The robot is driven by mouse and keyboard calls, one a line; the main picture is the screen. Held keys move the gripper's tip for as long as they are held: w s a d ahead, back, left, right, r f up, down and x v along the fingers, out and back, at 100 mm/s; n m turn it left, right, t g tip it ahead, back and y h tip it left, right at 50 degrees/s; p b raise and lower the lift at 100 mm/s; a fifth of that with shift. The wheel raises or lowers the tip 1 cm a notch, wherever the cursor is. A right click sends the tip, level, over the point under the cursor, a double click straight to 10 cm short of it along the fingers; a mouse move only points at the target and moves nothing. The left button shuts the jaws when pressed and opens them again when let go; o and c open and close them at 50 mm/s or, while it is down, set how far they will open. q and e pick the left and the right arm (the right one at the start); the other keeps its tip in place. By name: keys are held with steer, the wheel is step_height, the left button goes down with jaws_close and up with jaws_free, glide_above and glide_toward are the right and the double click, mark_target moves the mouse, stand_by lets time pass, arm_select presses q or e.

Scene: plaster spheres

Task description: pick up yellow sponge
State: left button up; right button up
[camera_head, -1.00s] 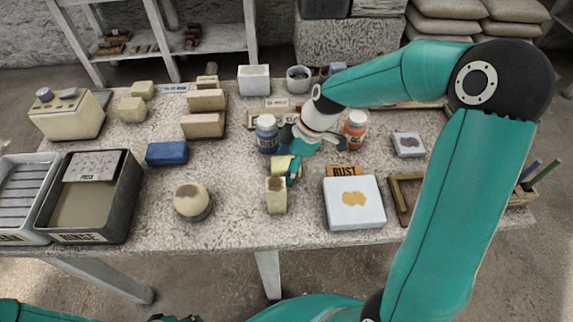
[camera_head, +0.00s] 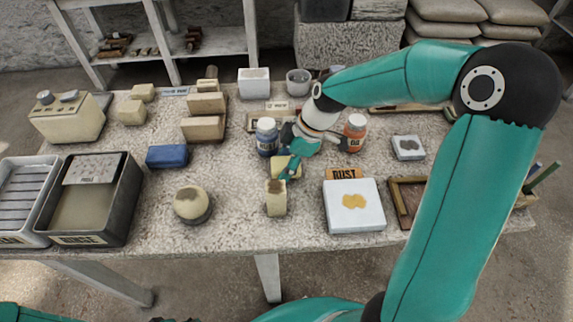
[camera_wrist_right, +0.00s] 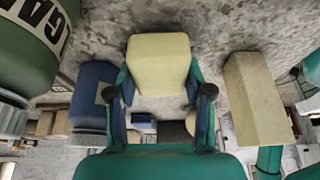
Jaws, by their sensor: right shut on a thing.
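The yellow sponge (camera_head: 281,163) is a pale yellow block near the middle of the bench, partly hidden by my right gripper (camera_head: 289,168). In the right wrist view the sponge (camera_wrist_right: 158,62) sits between the two fingers of my right gripper (camera_wrist_right: 160,95), which are shut on its sides. I cannot tell whether it is clear of the bench. That block also shows right of the gripper in the wrist view (camera_wrist_right: 255,100).
Behind the gripper stand a blue bottle (camera_head: 267,137) and an orange bottle (camera_head: 355,131). A dark tray (camera_head: 128,205) is at far left.

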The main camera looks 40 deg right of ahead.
mark_target(286, 163)
step_height(286, 163, up, 19)
steer(key=p, duration=0.1)
stand_by(0.3)
